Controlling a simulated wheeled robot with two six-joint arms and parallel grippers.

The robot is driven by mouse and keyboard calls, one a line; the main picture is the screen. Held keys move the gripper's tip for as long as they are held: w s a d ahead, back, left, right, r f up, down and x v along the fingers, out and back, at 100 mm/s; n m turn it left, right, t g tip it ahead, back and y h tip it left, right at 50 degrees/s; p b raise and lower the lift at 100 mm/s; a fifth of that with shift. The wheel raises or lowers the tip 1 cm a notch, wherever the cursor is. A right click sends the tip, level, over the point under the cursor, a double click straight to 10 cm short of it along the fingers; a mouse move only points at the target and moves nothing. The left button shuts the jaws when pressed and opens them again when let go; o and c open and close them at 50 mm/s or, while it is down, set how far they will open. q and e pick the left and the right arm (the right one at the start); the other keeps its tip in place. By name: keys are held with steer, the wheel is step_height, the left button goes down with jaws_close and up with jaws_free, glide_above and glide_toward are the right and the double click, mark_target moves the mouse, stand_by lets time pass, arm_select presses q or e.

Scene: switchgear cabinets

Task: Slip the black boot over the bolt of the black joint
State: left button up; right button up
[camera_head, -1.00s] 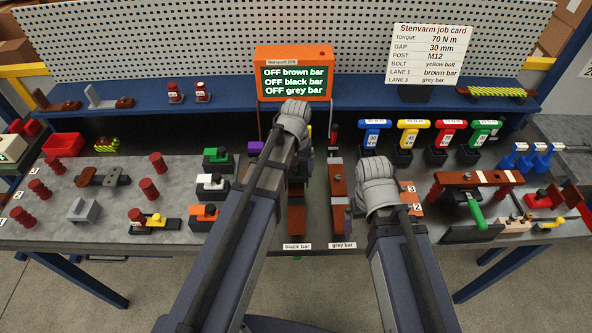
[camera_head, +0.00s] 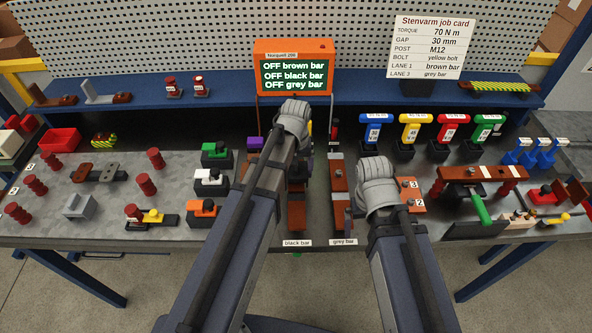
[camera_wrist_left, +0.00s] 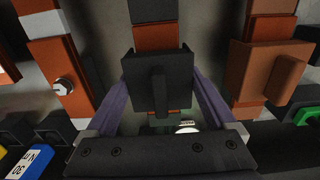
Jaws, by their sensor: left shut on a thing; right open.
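My left gripper (camera_wrist_left: 160,95) has its purple fingers on both sides of the black boot (camera_wrist_left: 158,78), a dark block with an upright tab, and is shut on it. The boot sits over the line of the black bar (camera_head: 296,215), which shows as copper (camera_wrist_left: 156,37) beyond it in the wrist view. The bolt of the black joint is hidden, so I cannot tell whether the boot is around it. In the head view my left wrist hides the boot. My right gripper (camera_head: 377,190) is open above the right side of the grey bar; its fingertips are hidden.
A brown boot (camera_wrist_left: 266,72) stands on the neighbouring bar. The grey bar (camera_head: 338,177) with a bare bolt (camera_wrist_left: 64,85) lies on the other side. Torque wrenches (camera_head: 411,130) stand behind on the right. The screen (camera_head: 294,73) reads OFF for all three bars.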

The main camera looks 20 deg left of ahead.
arm_select(q)
steer(key=shift+f, duration=0.1)
arm_select(e)
steer(key=shift+f, duration=0.1)
arm_select(q)
steer(key=o, duration=1)
steer(key=shift+o, duration=0.2)
step_height(320, 180, up, 8)
steer(key=p, duration=0.8)
arm_select(e)
step_height(320, 180, up, 8)
arm_select(q)
steer(key=shift+f, duration=0.25)
arm_select(e)
steer(key=shift+f, duration=0.25)
arm_select(q)
step_height(320, 180, down, 8)
steer(key=b, duration=0.8)
steer(key=shift+r, duration=0.2)
arm_select(e)
step_height(320, 180, down, 8)
steer(key=shift+r, duration=0.2)
arm_select(q)
steer(key=shift+r, duration=0.1)
arm_select(e)
steer(key=shift+r, duration=0.1)
